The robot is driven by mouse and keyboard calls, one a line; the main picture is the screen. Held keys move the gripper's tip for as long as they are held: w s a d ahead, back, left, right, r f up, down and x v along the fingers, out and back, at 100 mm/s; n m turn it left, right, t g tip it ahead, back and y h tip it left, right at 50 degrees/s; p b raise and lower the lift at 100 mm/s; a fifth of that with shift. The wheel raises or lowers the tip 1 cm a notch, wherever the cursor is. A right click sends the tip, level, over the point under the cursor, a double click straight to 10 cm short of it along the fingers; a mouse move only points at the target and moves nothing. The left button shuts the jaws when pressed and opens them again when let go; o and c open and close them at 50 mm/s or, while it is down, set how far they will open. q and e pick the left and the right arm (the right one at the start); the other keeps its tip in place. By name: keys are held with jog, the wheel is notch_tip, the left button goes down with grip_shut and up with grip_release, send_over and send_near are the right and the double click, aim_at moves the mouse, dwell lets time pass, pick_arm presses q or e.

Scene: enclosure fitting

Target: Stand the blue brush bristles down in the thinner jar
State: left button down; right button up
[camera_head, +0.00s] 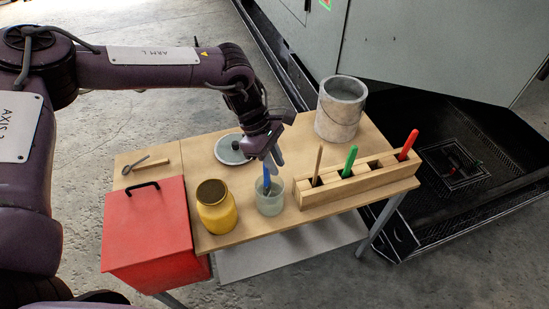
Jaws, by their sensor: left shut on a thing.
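The blue brush (267,181) stands close to upright at the mouth of the thinner jar (271,205), a pale greenish translucent jar on the wooden bench top. Its blue handle points up and its lower end is inside the jar's rim. The bristles cannot be made out, nor whether they touch the jar's bottom. My left gripper (271,165) is just above the jar, pointing down, shut on the upper part of the blue handle. My right gripper is not in view.
A wooden rack (347,183) right of the jar holds a green-handled brush (350,160), a red-handled one (408,145) and a plain wooden one (318,163). A yellow jar (216,208) and red box (147,225) stand left. A grey bucket (341,108) and round lid (232,149) are behind.

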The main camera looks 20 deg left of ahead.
pick_arm(q)
jog(key=shift+f, duration=0.1)
jog(key=c, duration=1.2)
grip_release()
jog(key=b+v, duration=0.1)
jog(key=v, duration=0.6)
jog(key=shift+r+b, duration=0.3)
jog(key=shift+r, duration=0.1)
jog(key=shift+a+f, duration=0.1)
